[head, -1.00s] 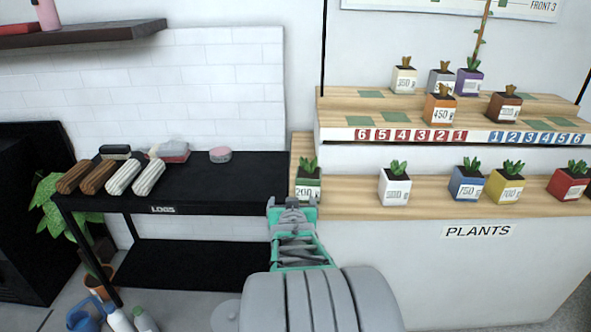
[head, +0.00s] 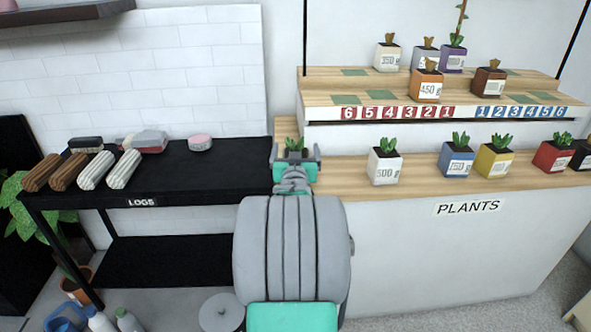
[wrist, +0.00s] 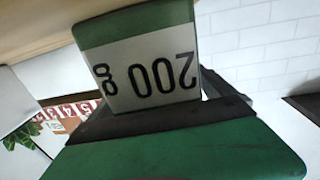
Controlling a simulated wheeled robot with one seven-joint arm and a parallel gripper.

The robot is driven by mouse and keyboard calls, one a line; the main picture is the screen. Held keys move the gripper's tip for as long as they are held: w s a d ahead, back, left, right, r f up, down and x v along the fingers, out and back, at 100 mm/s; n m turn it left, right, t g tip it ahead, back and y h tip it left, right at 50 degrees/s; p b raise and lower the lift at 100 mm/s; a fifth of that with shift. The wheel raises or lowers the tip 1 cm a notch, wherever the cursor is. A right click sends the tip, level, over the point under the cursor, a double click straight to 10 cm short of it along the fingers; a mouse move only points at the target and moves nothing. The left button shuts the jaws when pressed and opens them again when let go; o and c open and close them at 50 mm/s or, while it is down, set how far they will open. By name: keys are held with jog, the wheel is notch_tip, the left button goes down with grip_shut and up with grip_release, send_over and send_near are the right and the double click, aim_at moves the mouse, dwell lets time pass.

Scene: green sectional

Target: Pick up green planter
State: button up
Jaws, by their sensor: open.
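The green planter (head: 295,155) stands at the left end of the wooden plant counter in the head view. Only its plant and upper edge show there, because my gripper covers the rest. In the wrist view the planter (wrist: 140,62) appears upside down, with a white label reading 200 g. My gripper (head: 296,160) is open, with one finger on each side of the planter in the head view. I cannot tell whether the fingers touch it.
The black logs table (head: 230,165) stands to the left, close to the arm. A white planter (head: 384,165) and blue planter (head: 457,160) stand to the right on the counter (head: 345,185). A raised wooden shelf (head: 460,97) is behind.

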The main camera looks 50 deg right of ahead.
jog(key=c, duration=1.7)
